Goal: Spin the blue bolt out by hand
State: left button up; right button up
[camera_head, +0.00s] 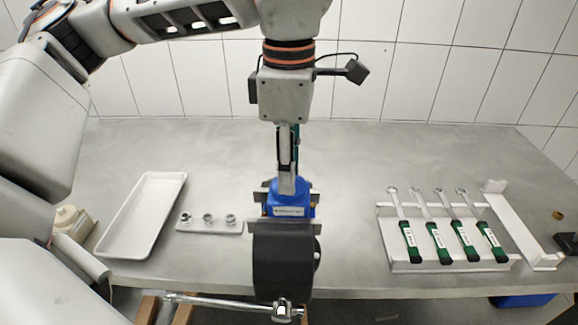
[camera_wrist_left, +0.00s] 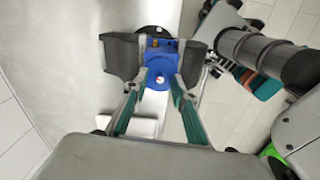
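A blue pump body with a white label (camera_head: 290,212) sits between grey brackets at the middle of the bench. It also shows in the left wrist view (camera_wrist_left: 161,66), with a small red and white round spot on its near face. I cannot make out a separate blue bolt; the fingers may hide it. My left gripper (camera_head: 287,188) points straight down, its fingertips at the top of the pump body. In the left wrist view its two teal-lined fingers (camera_wrist_left: 155,86) stand apart on either side of the blue part. Contact is unclear. My right gripper does not show.
A dark cylinder (camera_head: 283,262) stands in front of the pump, with a silver bar (camera_head: 225,303) below it. A white tray (camera_head: 142,216) and a small plate with sockets (camera_head: 209,229) lie left. Several green-handled wrenches (camera_head: 437,241) rest in a rack right.

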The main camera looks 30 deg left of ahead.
pick_arm(q)
grip_shut()
